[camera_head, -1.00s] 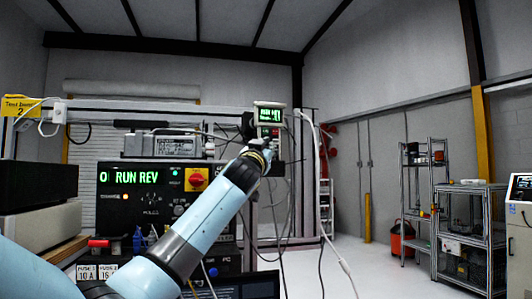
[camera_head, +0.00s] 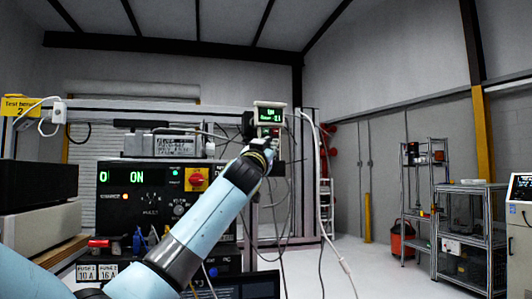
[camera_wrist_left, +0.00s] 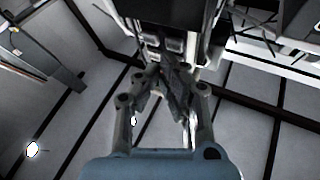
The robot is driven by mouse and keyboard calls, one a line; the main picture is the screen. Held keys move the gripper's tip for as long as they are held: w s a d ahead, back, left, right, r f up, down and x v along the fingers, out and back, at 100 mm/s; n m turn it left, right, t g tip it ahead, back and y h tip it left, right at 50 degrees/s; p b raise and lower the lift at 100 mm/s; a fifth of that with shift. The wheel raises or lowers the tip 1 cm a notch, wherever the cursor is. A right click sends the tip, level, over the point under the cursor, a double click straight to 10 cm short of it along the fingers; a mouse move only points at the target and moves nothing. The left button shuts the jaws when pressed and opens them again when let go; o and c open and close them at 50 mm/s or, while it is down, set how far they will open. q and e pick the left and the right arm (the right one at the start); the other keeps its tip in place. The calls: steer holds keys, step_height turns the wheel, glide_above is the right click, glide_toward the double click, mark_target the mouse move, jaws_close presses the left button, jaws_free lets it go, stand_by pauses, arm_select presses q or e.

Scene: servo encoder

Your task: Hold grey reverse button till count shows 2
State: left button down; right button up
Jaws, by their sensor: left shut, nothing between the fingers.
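A small control box with a green-lit screen (camera_head: 269,115) is mounted on the bench frame. Its top line reads ON; the lower line is too small to read surely, perhaps ending in 2 1. My left gripper (camera_head: 266,148) is just below this screen, in front of the box's lower part. In the left wrist view the shut, empty fingers (camera_wrist_left: 165,78) are close to a row of pale grey buttons (camera_wrist_left: 174,45). I cannot tell whether they touch one. The black panel's green display (camera_head: 136,176) reads 0 and ON. My right gripper is out of view.
The black panel carries a red and yellow switch (camera_head: 196,180) and knobs. Cables (camera_head: 322,200) hang beside the control box. Metal shelving (camera_head: 470,225) and an orange bucket (camera_head: 402,241) stand at the right, with clear floor before them.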

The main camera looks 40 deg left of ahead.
arm_select(q)
steer(key=shift+s+d, duration=0.2)
steer(key=s+d, duration=0.1)
steer(key=d, duration=0.1)
steer(key=s+d, duration=0.2)
steer(key=shift+s+p, duration=0.1)
steer(key=shift+p, duration=0.2)
steer(key=shift+f, duration=0.1)
stand_by(0.7)
